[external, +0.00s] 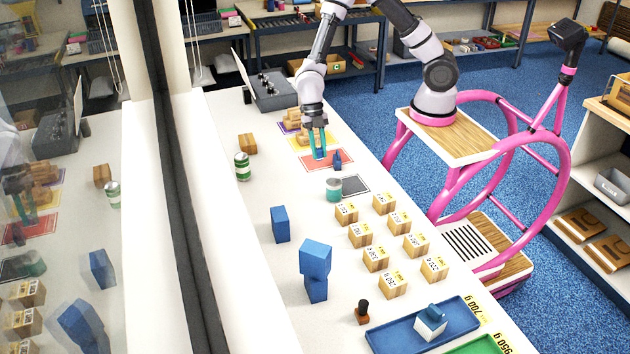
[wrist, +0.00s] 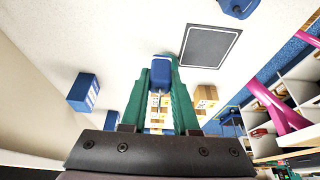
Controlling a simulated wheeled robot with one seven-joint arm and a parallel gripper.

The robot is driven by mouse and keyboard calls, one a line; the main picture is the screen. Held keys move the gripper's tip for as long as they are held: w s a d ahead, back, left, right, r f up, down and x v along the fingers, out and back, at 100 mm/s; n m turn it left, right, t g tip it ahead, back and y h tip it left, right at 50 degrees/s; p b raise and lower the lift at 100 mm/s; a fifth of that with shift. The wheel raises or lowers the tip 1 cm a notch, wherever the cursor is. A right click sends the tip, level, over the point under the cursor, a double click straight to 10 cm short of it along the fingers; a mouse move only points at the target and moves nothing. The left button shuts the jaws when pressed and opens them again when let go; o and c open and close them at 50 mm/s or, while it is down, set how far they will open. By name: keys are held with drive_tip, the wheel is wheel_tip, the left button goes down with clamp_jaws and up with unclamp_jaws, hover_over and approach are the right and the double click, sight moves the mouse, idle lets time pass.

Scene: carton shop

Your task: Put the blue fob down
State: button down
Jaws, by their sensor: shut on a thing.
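My gripper (external: 318,143) points down over the red mat (external: 312,166) on the white table. Its green fingers, also in the wrist view (wrist: 160,85), are shut on a small blue piece that I take for the blue fob (wrist: 160,72). In the external view the fob (external: 320,154) shows low between the fingertips, at or just above the mat; I cannot tell whether it touches. A second small blue item (external: 338,159) stands close to the right of my gripper; a blue item also shows at the wrist view's top edge (wrist: 238,7).
Yellow and purple mats with wooden blocks (external: 292,117) are behind. Several labelled cartons (external: 376,259), blue boxes (external: 280,224) and a blue tray (external: 390,341) are toward the front.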

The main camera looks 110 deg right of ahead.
drive_tip(key=f, duration=0.2)
drive_tip(key=s+f, duration=0.2)
drive_tip(key=f, duration=0.1)
drive_tip(key=shift+a+f, duration=0.1)
drive_tip(key=shift+f, duration=2.45)
drive_tip(key=shift+f, duration=0.15)
drive_tip(key=c, duration=0.7)
unclamp_jaws()
